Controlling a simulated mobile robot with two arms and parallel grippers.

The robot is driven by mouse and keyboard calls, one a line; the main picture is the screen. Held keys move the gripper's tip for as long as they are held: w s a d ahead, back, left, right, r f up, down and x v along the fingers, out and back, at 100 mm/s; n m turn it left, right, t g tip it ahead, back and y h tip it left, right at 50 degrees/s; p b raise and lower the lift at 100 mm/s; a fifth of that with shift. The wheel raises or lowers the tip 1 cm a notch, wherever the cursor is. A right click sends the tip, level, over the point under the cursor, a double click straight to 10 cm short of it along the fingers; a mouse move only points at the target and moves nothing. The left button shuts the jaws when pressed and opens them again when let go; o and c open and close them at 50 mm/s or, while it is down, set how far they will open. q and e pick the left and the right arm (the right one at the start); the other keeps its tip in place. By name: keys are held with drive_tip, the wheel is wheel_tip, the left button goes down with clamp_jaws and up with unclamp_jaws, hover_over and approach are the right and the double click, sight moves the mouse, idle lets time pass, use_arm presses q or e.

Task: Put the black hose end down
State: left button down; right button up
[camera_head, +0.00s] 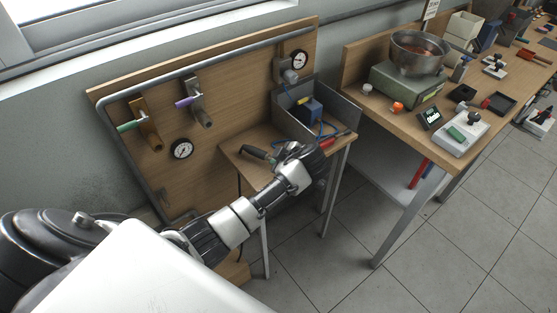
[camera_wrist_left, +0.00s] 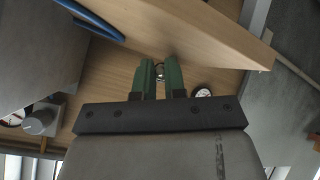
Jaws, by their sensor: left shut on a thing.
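My left gripper (camera_head: 274,160) reaches in over the small wooden table at the centre of the head view. Its green fingers (camera_wrist_left: 160,80) show in the left wrist view, close together with a small metal fitting (camera_wrist_left: 159,71) between their tips. They are shut on the black hose end, seen as a dark rod (camera_head: 257,153) just left of the gripper in the head view. A thin dark hose (camera_head: 239,185) hangs at the table's left edge. Part of the hose end is hidden by the fingers. My right gripper is not in view.
The small table (camera_head: 236,145) has bare wood at its left. A blue box (camera_head: 310,111), blue hose and red-handled tool (camera_head: 327,143) lie at its right. Behind stands a wooden panel with valves and gauges (camera_head: 181,149). A cluttered workbench (camera_head: 405,131) is at right.

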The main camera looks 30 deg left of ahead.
use_arm(q)
drive_tip(key=shift+f+b, duration=0.5)
drive_tip(key=shift+f, duration=0.1)
drive_tip(key=c, duration=1.2)
unclamp_jaws()
drive_tip(key=shift+d+f, duration=0.1)
drive_tip(key=shift+f, duration=0.05)
drive_tip(key=shift+s, duration=0.1)
drive_tip(key=shift+r+p, duration=0.35)
drive_tip(key=v, duration=1.2)
drive_tip(key=shift+r, duration=0.5)
